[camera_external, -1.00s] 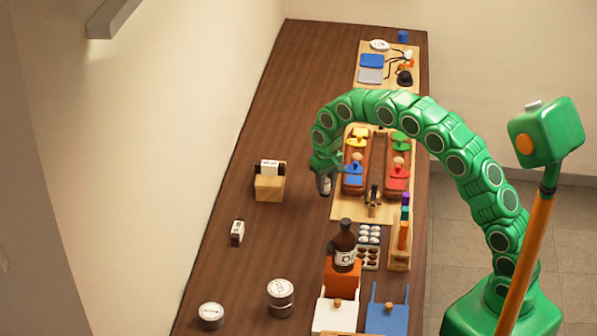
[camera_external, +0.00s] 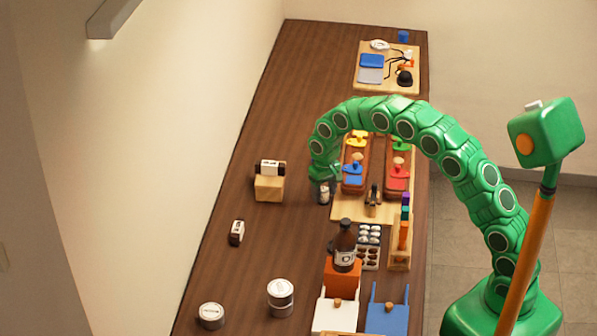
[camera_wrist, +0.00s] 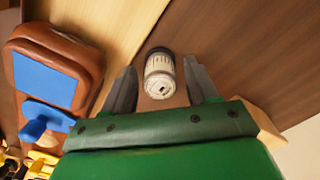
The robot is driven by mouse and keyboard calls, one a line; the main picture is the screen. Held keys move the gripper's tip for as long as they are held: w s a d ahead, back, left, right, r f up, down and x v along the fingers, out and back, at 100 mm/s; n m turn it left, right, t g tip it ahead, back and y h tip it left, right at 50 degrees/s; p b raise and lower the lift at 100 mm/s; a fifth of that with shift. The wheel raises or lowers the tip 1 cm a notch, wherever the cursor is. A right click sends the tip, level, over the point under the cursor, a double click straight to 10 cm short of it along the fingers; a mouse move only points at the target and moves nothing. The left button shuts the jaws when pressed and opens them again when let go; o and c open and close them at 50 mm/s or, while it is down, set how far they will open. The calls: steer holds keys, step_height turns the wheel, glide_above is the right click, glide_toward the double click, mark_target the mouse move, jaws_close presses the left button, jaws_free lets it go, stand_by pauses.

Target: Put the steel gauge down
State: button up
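A small grey, steel-coloured cylinder with a pale printed label, which I take to be the steel gauge (camera_wrist: 159,75), stands between the fingers of my gripper (camera_wrist: 160,80) in the wrist view. A narrow gap shows on each side of it, so the fingers look open around it and not pressed on it. In the external view my gripper (camera_external: 323,183) is low over the left edge of the light wooden board (camera_external: 345,209), with the gauge (camera_external: 324,196) at its tip. Its underside is hidden, so I cannot tell whether it rests on the board or the dark table.
Brown trays with coloured clamps, one tray (camera_wrist: 55,65) having a blue piece, lie close beside the gripper. A wooden block (camera_external: 269,188) with a black-and-white piece stands to the left. A dark bottle (camera_external: 344,250) stands nearer the camera. Table left of the board is mostly free.

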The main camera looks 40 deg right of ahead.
mark_target(324, 189)
stand_by(0.3)
step_height(324, 189, up, 12)
steer(key=f, duration=0.1)
steer(key=s+d+r, duration=0.6)
steer(key=s+r, duration=0.1)
steer(key=s, duration=0.2)
steer(key=s+d, duration=0.3)
steer(key=s, duration=1.1)
steer(key=s+d+g, duration=0.1)
steer(key=s+d, duration=0.3)
steer(key=s, duration=1)
steer(key=s+d+r, duration=0.1)
steer(key=s+d, duration=0.2)
steer(key=s, duration=1.1)
steer(key=shift+s+d+g, duration=0.35)
steer(key=shift+s+g, duration=0.05)
steer(key=shift+o, duration=0.4)
steer(key=shift+s+f, duration=0.15)
steer(key=shift+s, duration=0.25)
